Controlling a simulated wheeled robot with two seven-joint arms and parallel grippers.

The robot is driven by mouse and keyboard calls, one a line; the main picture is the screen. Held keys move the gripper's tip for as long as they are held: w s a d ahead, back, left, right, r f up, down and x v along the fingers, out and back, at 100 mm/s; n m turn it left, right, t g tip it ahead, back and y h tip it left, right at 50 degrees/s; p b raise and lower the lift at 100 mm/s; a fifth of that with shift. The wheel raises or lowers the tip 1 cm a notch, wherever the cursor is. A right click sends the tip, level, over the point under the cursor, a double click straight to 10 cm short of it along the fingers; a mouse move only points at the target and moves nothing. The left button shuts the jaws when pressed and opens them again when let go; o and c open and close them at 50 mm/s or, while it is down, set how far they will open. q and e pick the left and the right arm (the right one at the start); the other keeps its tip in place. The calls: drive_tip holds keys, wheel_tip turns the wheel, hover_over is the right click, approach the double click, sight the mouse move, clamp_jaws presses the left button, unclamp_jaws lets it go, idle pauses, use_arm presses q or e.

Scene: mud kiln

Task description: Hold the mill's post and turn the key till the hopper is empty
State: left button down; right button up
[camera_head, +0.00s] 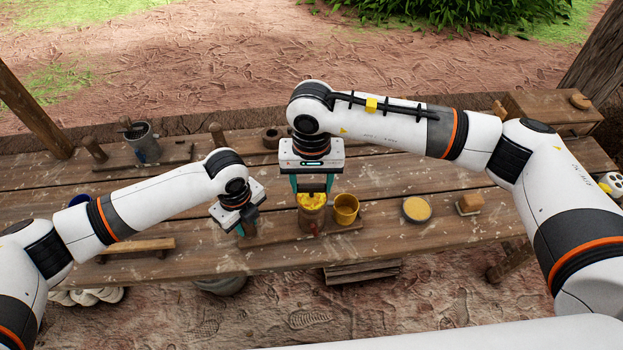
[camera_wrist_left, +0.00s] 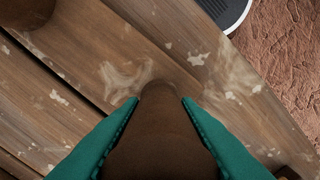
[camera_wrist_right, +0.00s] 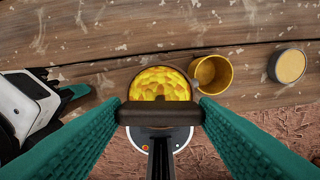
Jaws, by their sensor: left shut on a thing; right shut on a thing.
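The mill (camera_head: 312,218) stands near the table's front edge, with yellow grain heaped in its hopper (camera_wrist_right: 160,84). My right gripper (camera_head: 313,186) is above the mill, shut on the key's dark brown crossbar (camera_wrist_right: 158,114). The crossbar lies across in front of the hopper in the right wrist view, and the key's dark stem runs below it. My left gripper (camera_head: 247,229) is left of the mill, low over the table. It is shut on the brown post (camera_wrist_left: 160,125), which stands between its teal fingers in the left wrist view. The post is mostly hidden in the head view.
A yellow cup (camera_head: 346,208) stands just right of the mill. Further right are a round tin of yellow meal (camera_head: 417,209) and a small wooden block (camera_head: 469,202). A grey pot (camera_head: 142,142) stands at the back left. A wooden box (camera_head: 550,108) is at the back right.

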drive_tip(key=m, duration=1)
drive_tip(key=shift+r+m, duration=0.1)
drive_tip(key=shift+m, duration=0.3)
drive_tip(key=m, duration=0.3)
drive_tip(key=shift+m, duration=0.3)
drive_tip(key=m, duration=1)
drive_tip(key=shift+m, duration=1.6)
drive_tip(key=shift+w, duration=0.1)
drive_tip(key=o, duration=1)
